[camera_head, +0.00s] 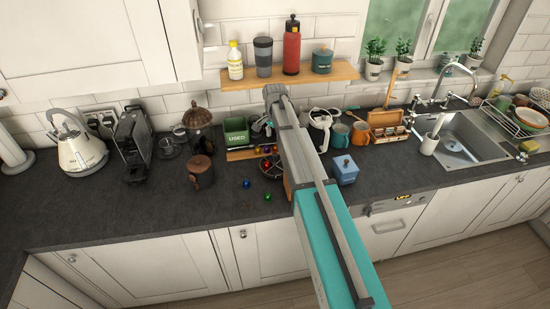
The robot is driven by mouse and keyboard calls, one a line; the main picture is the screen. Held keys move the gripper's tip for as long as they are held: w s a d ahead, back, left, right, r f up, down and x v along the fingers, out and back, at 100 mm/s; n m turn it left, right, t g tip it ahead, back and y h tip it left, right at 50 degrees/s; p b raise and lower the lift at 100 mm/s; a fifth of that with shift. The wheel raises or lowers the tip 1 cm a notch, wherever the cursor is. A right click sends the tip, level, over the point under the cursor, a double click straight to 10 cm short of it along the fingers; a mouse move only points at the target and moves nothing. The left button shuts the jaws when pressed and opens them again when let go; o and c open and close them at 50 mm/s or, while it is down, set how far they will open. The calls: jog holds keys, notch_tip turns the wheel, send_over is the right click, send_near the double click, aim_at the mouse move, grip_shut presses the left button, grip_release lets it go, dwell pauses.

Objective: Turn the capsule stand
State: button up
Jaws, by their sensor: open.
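The capsule stand (268,170) is a low, dark, round wire rack on the worktop, left of my arm. My arm hides its right side. Coloured capsules (267,150), red and purple among them, show at and just behind it; I cannot tell which sit in the stand. A blue capsule (246,183) and a green capsule (268,197) lie loose in front. My gripper (268,130) is small and partly hidden at the far end of my arm, behind and above the stand. It looks open and empty, apart from the stand.
A green bin (236,131) marked USED stands behind left. A wooden shelf (225,79) with bottles hangs above. The front worktop at left is clear.

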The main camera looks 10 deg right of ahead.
aim_at(275, 155)
jog(key=shift+f+b, duration=4.45)
jog(key=shift+f, duration=0.3)
grip_shut()
